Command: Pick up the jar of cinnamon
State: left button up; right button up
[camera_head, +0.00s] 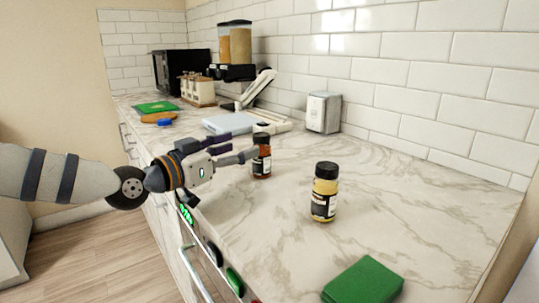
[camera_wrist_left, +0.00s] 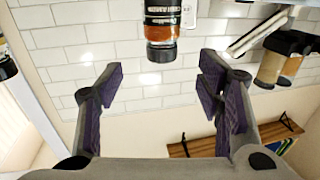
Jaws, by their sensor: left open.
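The jar of cinnamon (camera_head: 261,160) has a red-brown content, a dark label and a black cap. It stands upright on the marble counter. My left gripper (camera_head: 243,145) is open and just left of the jar, with its fingers pointing at it. In the left wrist view, which is upside down, the jar (camera_wrist_left: 161,28) shows at the top centre, ahead of and between the spread left fingers (camera_wrist_left: 160,92). Nothing is held. My right gripper is not in view.
A yellow jar (camera_head: 324,195) with a black cap stands to the right of the cinnamon. A green cloth or pad (camera_head: 364,282) lies at the front. A metal dispenser (camera_head: 323,112) stands by the tiled wall, and a pale board (camera_head: 229,121) lies behind the gripper. The right counter is mostly clear.

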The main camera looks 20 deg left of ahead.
aim_at(255, 142)
pick_arm(q)
jog(key=b+x, duration=0.1)
jog(key=x, duration=0.7)
jog(key=shift+w+f, duration=0.15)
jog(key=shift+f, duration=0.05)
jog(key=shift+r, duration=0.1)
jog(key=c, duration=1.4)
